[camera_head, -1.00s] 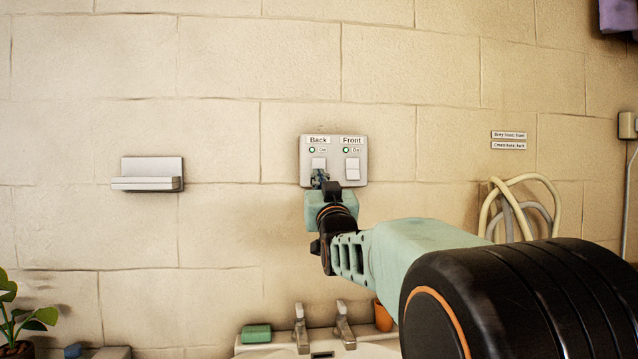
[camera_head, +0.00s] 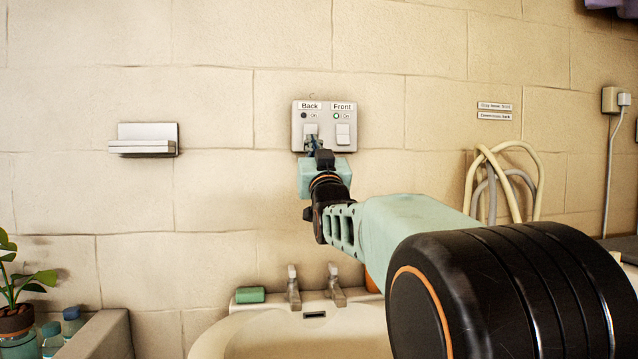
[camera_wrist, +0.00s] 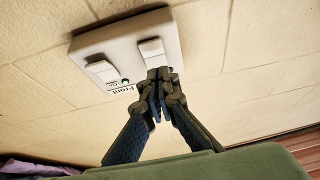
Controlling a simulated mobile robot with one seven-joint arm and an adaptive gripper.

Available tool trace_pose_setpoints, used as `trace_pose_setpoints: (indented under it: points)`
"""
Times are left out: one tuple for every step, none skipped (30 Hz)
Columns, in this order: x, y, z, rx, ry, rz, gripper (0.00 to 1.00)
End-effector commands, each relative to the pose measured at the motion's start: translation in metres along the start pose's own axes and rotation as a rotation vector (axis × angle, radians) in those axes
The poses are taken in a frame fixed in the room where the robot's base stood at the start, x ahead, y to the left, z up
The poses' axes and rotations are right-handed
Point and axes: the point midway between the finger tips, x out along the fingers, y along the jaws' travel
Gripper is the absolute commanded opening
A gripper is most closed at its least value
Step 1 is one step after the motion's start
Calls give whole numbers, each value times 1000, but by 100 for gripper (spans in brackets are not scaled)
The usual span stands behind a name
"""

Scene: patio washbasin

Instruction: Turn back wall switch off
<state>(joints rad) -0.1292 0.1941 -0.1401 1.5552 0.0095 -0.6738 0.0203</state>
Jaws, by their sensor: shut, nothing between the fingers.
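The white switch plate (camera_head: 297,118) is on the wall, with a Back rocker (camera_head: 310,129) on the left and a Front rocker (camera_head: 343,134) on the right. The lamp by Back is dark and the lamp by Front is green. My gripper (camera_head: 312,143) is shut and empty, with its tips at the lower part of the Back rocker. In the wrist view the plate looks turned over, and my shut fingertips (camera_wrist: 160,76) are at the edge of the Back rocker (camera_wrist: 152,47). They hide part of it, and I cannot tell if they touch.
A washbasin (camera_head: 240,335) with two taps and a green soap bar (camera_head: 250,295) is below. A small wall shelf (camera_head: 147,140) is at left, with a plant (camera_head: 15,270) low left. A coiled hose (camera_head: 500,185) hangs at right. The wall around the plate is clear.

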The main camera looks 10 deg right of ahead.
Motion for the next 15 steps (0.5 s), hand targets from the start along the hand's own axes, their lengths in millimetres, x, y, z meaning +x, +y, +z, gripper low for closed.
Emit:
trace_pose_setpoints:
  points:
    - [-10, 0, 4, 0, -3, 0, 0]
    - [-15, 0, 5, 1, -2, 0, 0]
    - [-21, 0, 7, 1, -3, 0, 0]
    - [-26, 0, 9, 1, -2, 0, 0]
    - [-31, 0, 10, 1, -2, 0, 0]
    - [-38, 0, 12, 2, -2, 0, 0]
    - [-43, 0, 14, 1, -3, 0, 0]
    - [-48, 0, 15, 1, -3, 0, 0]
    - [-54, 0, 16, 1, -1, 0, 0]
    - [-59, 0, 19, 1, -3, 0, 0]
    - [-64, 0, 20, 1, -2, 0, 0]
    - [-69, 0, 21, 0, -1, 0, 0]
    - [-73, 0, 22, 0, -2, 0, 0]
    - [-77, 0, 23, 0, -2, 0, 0]
    - [-81, 0, 25, 0, -2, 1, 0]
